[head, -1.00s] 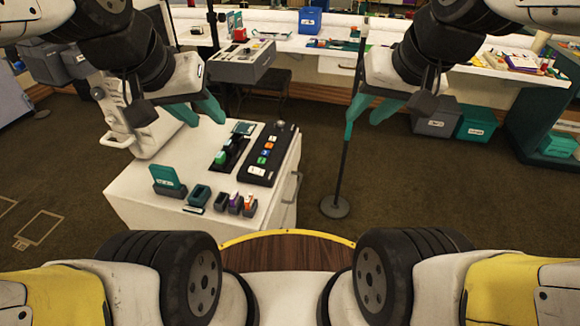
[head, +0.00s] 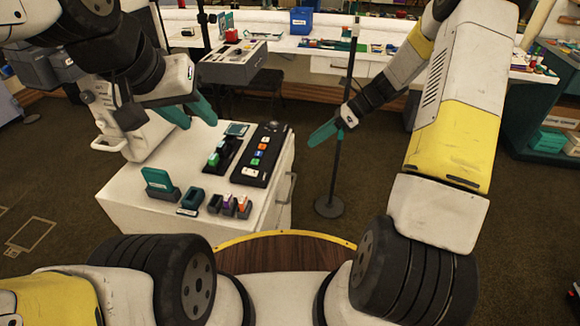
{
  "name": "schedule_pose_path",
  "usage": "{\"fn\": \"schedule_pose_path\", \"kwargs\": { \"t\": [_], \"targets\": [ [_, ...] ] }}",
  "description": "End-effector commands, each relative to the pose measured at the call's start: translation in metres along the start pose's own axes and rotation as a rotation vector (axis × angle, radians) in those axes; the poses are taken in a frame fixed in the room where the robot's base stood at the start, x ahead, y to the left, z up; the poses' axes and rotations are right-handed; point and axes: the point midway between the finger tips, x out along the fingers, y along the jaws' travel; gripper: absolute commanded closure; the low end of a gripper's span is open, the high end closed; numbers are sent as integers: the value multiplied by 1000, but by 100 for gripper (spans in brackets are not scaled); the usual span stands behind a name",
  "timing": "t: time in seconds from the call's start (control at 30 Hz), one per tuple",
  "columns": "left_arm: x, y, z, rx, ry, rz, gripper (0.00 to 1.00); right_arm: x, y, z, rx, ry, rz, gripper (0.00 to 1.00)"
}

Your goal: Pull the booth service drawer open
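A white cabinet (head: 150,215) stands at centre left, with a grey bar handle (head: 291,187) on its right-hand face. That face is seen very obliquely, and no open gap shows at it. My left gripper (head: 191,112) is open above the cabinet's back edge, with its teal fingers apart and nothing between them. My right gripper (head: 322,133) is to the right of the cabinet, near a thin pole and apart from the handle. Its teal fingers overlap in view, so its opening is unclear.
A black button panel (head: 262,155) and small holders cover the cabinet top. A pole stand (head: 328,207) rises from the floor right of the cabinet. A long white desk (head: 290,45) with a drawer front (head: 340,67) runs along the back. Floor between cabinet and stand is clear.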

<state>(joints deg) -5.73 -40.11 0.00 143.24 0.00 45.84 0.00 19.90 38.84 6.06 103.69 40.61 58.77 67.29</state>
Motion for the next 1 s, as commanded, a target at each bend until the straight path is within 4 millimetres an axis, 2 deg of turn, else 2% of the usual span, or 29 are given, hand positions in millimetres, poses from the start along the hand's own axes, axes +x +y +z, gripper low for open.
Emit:
{"fn": "schedule_pose_path", "kwargs": {
  "t": [0.03, 0.1, 0.3, 0.4, 0.53, 0.73, 1.0],
  "targets": [
    [0, 0, 0, 0, 0, 0, 64, 16, -14, -16, 114, -46, 20, 67],
    [0, 0, 0, 0, 0, 0, 64, 35, -31, -34, 274, -113, 47, 67],
    [0, 0, 0, 0, 0, 0, 64, 91, -73, -91, 730, -305, 134, 67],
    [0, 0, 0, 0, 0, 0, 64, 118, -87, -118, 936, -395, 186, 67],
    [0, 0, 0, 0, 0, 0, 64, 145, -98, -146, 1138, -485, 244, 67],
    [0, 0, 0, 0, 0, 0, 64, 163, -104, -164, 1274, -548, 286, 67],
    [0, 0, 0, 0, 0, 0, 64, 183, -105, -153, 1280, -549, 291, 67]
  ]
}}
